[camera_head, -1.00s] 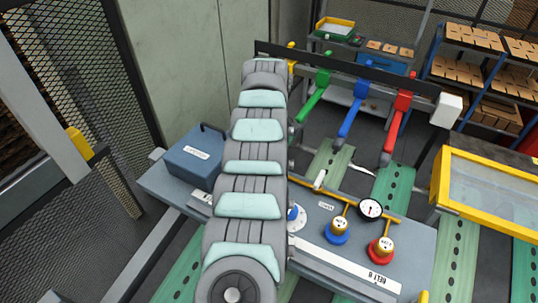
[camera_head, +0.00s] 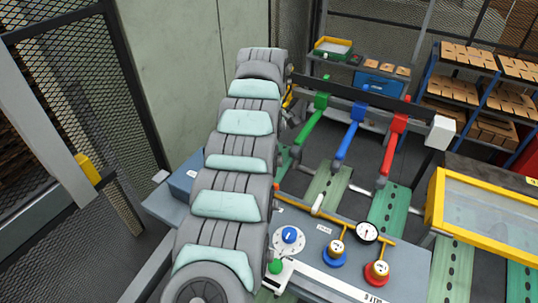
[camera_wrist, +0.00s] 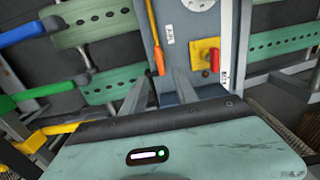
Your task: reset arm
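My arm (camera_head: 235,155), grey with pale mint pads, runs up the left-middle of the head view. My gripper is hidden behind it there. In the wrist view my gripper (camera_wrist: 160,92) shows two grey fingers standing apart, with nothing seen between them. Beyond the fingers is a grey panel with an orange-tipped yellow rod (camera_wrist: 154,40), a red switch on a yellow plate (camera_wrist: 206,54) and part of a white dial.
Green (camera_head: 312,120), blue (camera_head: 350,133) and red (camera_head: 392,142) levers hang from a dark bar. The console carries a blue knob (camera_head: 289,235), a green knob (camera_head: 275,267), a gauge (camera_head: 367,232) and two valves. A yellow-framed glass guard (camera_head: 480,215) stands right.

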